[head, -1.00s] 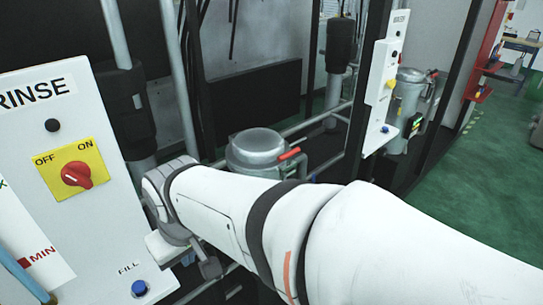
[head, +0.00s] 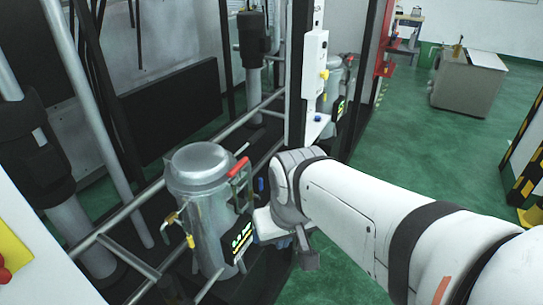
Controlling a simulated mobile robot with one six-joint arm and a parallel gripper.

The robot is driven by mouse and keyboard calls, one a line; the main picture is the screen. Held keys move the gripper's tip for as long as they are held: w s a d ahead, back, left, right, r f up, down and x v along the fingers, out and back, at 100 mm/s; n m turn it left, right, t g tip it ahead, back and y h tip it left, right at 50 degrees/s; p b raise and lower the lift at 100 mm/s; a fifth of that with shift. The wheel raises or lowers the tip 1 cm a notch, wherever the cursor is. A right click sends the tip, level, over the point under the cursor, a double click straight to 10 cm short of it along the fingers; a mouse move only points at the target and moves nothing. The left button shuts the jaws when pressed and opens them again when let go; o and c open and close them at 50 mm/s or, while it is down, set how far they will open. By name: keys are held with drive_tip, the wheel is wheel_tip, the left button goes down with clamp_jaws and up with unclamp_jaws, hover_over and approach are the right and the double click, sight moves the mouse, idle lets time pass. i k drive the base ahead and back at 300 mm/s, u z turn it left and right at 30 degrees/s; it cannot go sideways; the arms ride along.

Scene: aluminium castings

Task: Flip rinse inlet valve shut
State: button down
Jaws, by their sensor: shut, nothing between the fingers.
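A grey metal canister (head: 200,190) with a round lid stands upright in the pipe frame, left of my gripper. A red lever (head: 239,168) is at its upper right side. A small brass-coloured valve with a yellow handle (head: 190,241) is on its lower left. No label shows which of these is the rinse inlet valve. My gripper (head: 262,222) is at the end of the white arm, close to the canister's right side and below the red lever. It is shut and empty. Its fingertips are hard to make out, and I cannot tell whether it touches anything.
A lit display (head: 241,238) sits on the canister's lower right. Metal rails (head: 125,210) and a dark post (head: 299,100) surround the canister. The white panel's yellow switch plate (head: 12,254) shows at the left edge. Green floor (head: 410,135) is open on the right; a grey cabinet (head: 468,82) stands farther back.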

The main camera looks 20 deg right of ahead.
sight(260, 179)
drive_tip(key=z, duration=0.3)
drive_tip(key=k, duration=1.35)
drive_tip(key=z, duration=0.65)
drive_tip(key=i, duration=2)
drive_tip(key=u, duration=0.65)
